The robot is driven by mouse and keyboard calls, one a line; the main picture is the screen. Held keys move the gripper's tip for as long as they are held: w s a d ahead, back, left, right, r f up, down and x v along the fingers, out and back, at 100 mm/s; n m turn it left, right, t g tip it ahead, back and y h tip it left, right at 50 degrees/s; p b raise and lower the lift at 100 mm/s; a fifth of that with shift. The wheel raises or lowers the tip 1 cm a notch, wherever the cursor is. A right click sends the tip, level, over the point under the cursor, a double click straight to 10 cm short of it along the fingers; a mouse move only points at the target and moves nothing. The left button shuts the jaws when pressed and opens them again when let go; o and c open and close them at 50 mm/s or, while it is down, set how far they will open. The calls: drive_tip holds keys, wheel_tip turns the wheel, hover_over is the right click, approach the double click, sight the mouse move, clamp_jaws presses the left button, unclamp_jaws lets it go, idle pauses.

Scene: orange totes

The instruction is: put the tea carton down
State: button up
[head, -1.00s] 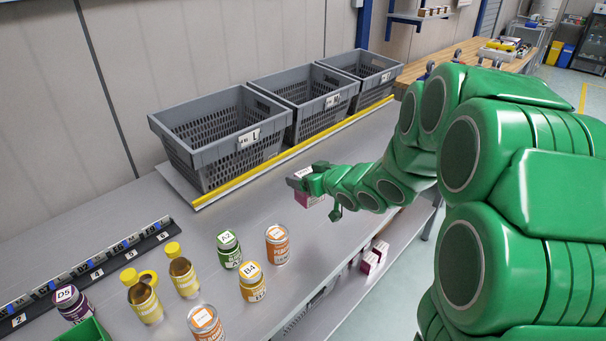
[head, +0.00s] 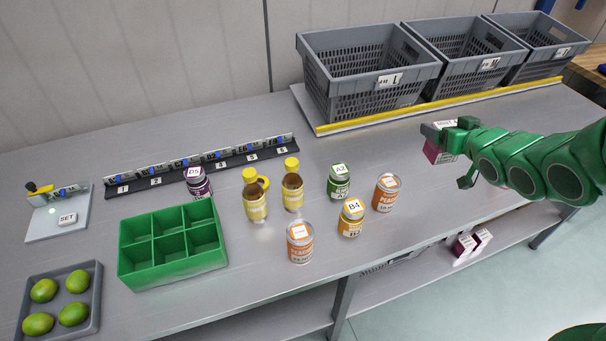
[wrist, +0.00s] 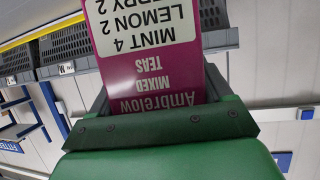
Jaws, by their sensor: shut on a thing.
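My gripper (head: 440,133) is at the right of the head view, above the bench near its front edge. It is shut on the tea carton (head: 436,153), a magenta box with a white label. In the wrist view the carton (wrist: 150,75) fills the middle, between the two dark fingers, and its print "Ambrelow mixed teas" appears upside down. The carton seems to be held off the bench (head: 330,277), though the exact gap is hard to tell. Two similar magenta cartons (head: 472,244) stand on the shelf below the bench.
Grey crates (head: 372,62) stand behind a yellow rail at the back. Jars, cans and yellow-capped bottles (head: 292,190) stand mid-bench, left of my gripper. A green divided box (head: 172,281) and a tray of limes (head: 95,325) are further left. Bench between cans and gripper is clear.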

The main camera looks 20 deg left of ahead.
drive_tip(key=shift+r, duration=1.1)
drive_tip(key=shift+w+d+f+m+h, duration=0.5)
drive_tip(key=shift+w+d+f, duration=0.5)
drive_tip(key=shift+w, duration=0.1)
drive_tip(key=shift+w+d+m+t+h, duration=1.45)
drive_tip(key=shift+w+m+h, duration=2.5)
drive_tip(key=shift+w, duration=1.25)
drive_tip(key=a+r+m+g+h, duration=0.25)
drive_tip(key=a+r+h, duration=0.2)
drive_tip(key=a, duration=0.55)
drive_tip(key=s+a+f+m+g+h, duration=0.1)
drive_tip(key=s+a+m+h, duration=0.1)
drive_tip(key=s+a, duration=1)
drive_tip(key=s+a+f+m+g+h, duration=0.1)
drive_tip(key=s+a+f+m+h, duration=0.15)
drive_tip(key=s+a, duration=0.95)
drive_tip(key=w+a+f, duration=0.1)
drive_tip(key=f, duration=0.4)
drive_tip(key=w+a+f, duration=0.1)
drive_tip(key=f, duration=0.5)
drive_tip(key=w+a+f, duration=0.1)
drive_tip(key=f, duration=0.4)
drive_tip(key=shift+w+a+f, duration=0.3)
drive_tip(key=shift+w+f, duration=0.1)
